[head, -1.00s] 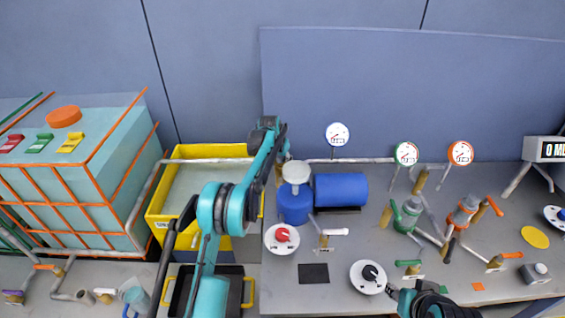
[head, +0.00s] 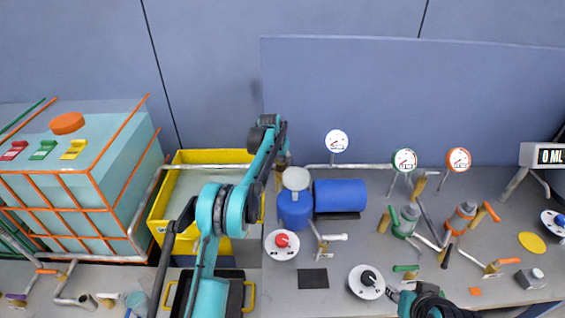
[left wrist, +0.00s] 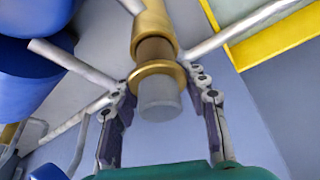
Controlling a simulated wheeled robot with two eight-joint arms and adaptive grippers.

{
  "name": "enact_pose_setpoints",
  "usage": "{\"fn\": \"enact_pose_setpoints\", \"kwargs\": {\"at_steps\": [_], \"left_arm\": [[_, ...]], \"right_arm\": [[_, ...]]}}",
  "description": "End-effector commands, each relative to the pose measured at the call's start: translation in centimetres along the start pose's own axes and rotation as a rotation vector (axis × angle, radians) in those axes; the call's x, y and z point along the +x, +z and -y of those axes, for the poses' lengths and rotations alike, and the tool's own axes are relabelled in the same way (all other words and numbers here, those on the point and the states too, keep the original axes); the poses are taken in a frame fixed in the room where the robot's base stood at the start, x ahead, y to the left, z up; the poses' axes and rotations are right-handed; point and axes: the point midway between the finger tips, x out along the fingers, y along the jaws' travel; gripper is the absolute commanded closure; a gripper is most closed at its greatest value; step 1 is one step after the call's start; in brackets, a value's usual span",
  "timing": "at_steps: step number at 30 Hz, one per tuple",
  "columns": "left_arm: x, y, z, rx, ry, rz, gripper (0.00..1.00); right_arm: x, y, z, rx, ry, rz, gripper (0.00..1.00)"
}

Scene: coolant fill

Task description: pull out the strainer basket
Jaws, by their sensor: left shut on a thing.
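The strainer shows in the left wrist view as a brass housing (left wrist: 152,22) on the pipe, with a brown section, a brass ring (left wrist: 157,74) and a grey cylindrical end (left wrist: 160,100) in line with it. I take the ring and grey end to be part of the strainer basket. My left gripper (left wrist: 163,98) is shut on this piece, one finger on each side. In the head view my left gripper (head: 281,150) is by the pipe behind the blue pump, and the strainer is mostly hidden. My right gripper (head: 390,292) is beside a black knob (head: 368,278); its jaws are too small to read.
The blue pump (head: 340,194) stands right of my left gripper. A yellow-rimmed bin (head: 215,156) is to its left. Pipes (left wrist: 250,28) run close to the fingers. Gauges and several valves crowd the right bench. A black tray with yellow handles (head: 249,296) lies below.

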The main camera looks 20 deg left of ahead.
Motion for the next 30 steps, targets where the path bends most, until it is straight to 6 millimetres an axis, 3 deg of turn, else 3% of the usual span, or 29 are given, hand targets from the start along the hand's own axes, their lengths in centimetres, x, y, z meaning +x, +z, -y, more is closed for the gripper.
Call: {"fn": "enact_pose_setpoints", "kwargs": {"at_steps": [19,30], "left_arm": [[-3.3,-1.4,0.0,0.000,0.000,0.000,0.76],[-3.6,-1.5,0.0,0.000,0.000,0.000,0.76]], "right_arm": [[-1.9,-1.4,0.0,0.000,0.000,0.000,0.60],[-2.0,-1.4,0.0,0.000,0.000,0.000,0.60]]}}
